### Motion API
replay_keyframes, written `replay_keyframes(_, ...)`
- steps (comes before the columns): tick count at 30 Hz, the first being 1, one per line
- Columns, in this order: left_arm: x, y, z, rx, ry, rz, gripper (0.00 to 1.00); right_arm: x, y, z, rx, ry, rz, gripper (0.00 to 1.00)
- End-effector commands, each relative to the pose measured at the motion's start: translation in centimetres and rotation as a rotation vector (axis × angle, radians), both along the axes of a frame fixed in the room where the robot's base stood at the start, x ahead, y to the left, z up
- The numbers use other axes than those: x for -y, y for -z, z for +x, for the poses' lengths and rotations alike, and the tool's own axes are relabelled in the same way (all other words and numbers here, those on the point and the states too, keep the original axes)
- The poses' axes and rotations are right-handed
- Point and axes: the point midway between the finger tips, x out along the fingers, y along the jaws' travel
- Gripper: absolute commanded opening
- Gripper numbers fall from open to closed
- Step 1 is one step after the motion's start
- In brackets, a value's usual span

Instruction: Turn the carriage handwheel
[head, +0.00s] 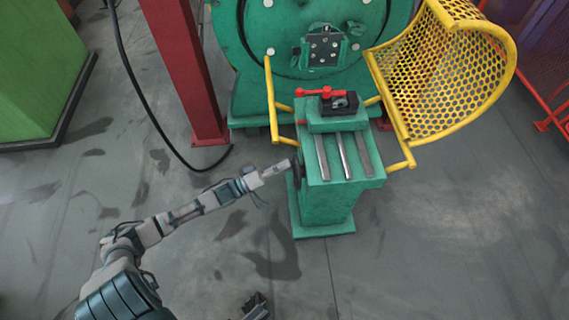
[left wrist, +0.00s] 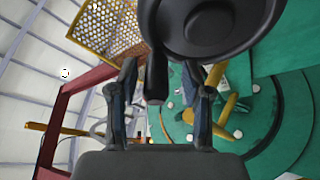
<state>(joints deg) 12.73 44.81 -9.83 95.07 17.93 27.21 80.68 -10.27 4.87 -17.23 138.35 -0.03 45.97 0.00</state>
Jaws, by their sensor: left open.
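The carriage handwheel (head: 297,173) is a dark wheel on the left side of the green carriage stand (head: 335,175), seen nearly edge-on in the head view. In the left wrist view the handwheel (left wrist: 225,25) fills the top, with its dark crank handle (left wrist: 157,80) pointing down. My left gripper (head: 284,168) is at the wheel; in the left wrist view its open fingers (left wrist: 160,85) stand on both sides of the handle. Whether either finger touches the handle cannot be told. My right gripper (head: 257,305) shows only partly at the bottom edge, its jaw state unclear.
A yellow mesh guard (head: 445,75) stands open at the right, with yellow rails (head: 271,100) by the carriage. A red lever (head: 318,92) sits on top. A red post (head: 187,70) and black cable (head: 150,120) are at the left. The front floor is clear.

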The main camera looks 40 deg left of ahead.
Motion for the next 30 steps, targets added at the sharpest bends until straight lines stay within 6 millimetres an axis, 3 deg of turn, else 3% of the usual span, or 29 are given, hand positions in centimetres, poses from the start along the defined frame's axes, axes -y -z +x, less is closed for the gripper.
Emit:
replay_keyframes(7,0.06,-0.11,0.10,0.001,0.001,0.000,0.49,0.06,-0.27,0.03,0.007,0.003,0.006,0.40)
replay_keyframes(13,0.03,-0.06,0.08,0.000,0.000,0.000,0.01,0.07,-0.20,0.00,0.004,0.003,0.006,0.40)
replay_keyframes(30,0.41,0.35,-0.34,0.070,-0.002,0.089,0.00,0.02,0.17,0.02,-0.002,-0.001,-0.001,0.40)
